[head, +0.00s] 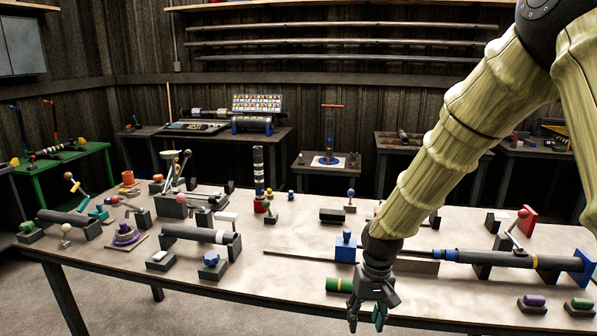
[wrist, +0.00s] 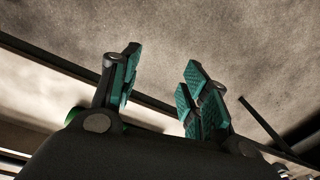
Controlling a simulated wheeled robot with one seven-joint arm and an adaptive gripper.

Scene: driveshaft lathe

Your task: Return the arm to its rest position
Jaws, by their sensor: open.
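My gripper (head: 367,312) hangs fingers-down at the front edge of the long workbench (head: 290,280) in the head view. My arm reaches down to it from the upper right. In the wrist view my gripper (wrist: 158,88) has its two green-padded fingers apart with nothing between them. Past the fingers the wrist view shows grey floor and a dark edge. A green cylinder (head: 340,285) with a yellow band lies on the bench just left of my gripper, close to it; I cannot tell whether they touch.
A blue block (head: 346,247) stands on the bench behind my gripper. A dark shaft (head: 495,258) on supports lies to the right, and another shaft (head: 200,234) to the left. Small coloured knobs on bases, such as the purple one (head: 534,300), stand near the front edge. Floor (head: 150,318) lies clear in front.

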